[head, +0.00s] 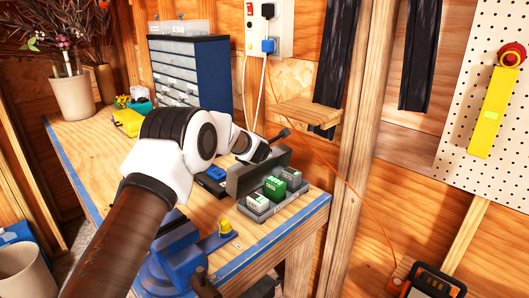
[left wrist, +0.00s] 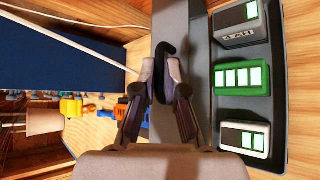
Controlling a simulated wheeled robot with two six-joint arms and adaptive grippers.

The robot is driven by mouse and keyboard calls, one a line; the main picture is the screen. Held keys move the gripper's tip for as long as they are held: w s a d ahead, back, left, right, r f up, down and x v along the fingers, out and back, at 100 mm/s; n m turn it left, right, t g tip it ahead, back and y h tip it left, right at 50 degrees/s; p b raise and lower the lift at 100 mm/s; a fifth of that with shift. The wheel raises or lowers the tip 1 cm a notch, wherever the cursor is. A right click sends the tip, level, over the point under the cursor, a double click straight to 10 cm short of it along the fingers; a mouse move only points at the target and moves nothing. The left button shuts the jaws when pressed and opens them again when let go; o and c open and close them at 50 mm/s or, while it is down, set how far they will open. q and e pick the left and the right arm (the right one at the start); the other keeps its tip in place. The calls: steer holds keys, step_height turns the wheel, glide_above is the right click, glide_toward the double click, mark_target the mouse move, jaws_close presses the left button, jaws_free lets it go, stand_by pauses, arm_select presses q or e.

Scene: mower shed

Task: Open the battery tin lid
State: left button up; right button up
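The battery tin (head: 262,213) stands on the bench's right end. It holds a green battery (head: 274,188) between two grey-and-white batteries. Its grey lid (head: 246,180) stands raised, roughly upright, along the back side of the tin. My left gripper (head: 268,150) is at the back of the lid. In the left wrist view, the gripper (left wrist: 160,75) has its fingers on both sides of a dark curved handle (left wrist: 163,50) beside the lid (left wrist: 199,60), apparently closed on it. The batteries, such as the green one (left wrist: 242,79), show to the right. My right gripper is not in view.
A blue vise (head: 178,255) sits at the bench's front edge, with a small yellow item (head: 225,228) near it. A blue drawer cabinet (head: 208,65) stands behind my arm. A dark blue item (head: 212,176) lies left of the lid. A wooden post (head: 358,110) rises at right.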

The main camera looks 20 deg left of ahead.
arm_select(q)
steer(key=o, duration=0.3)
steer(key=shift+w+f, duration=0.1)
steer(key=shift+f, duration=0.05)
steer(key=v, duration=1.2)
steer(key=shift+w, duration=0.1)
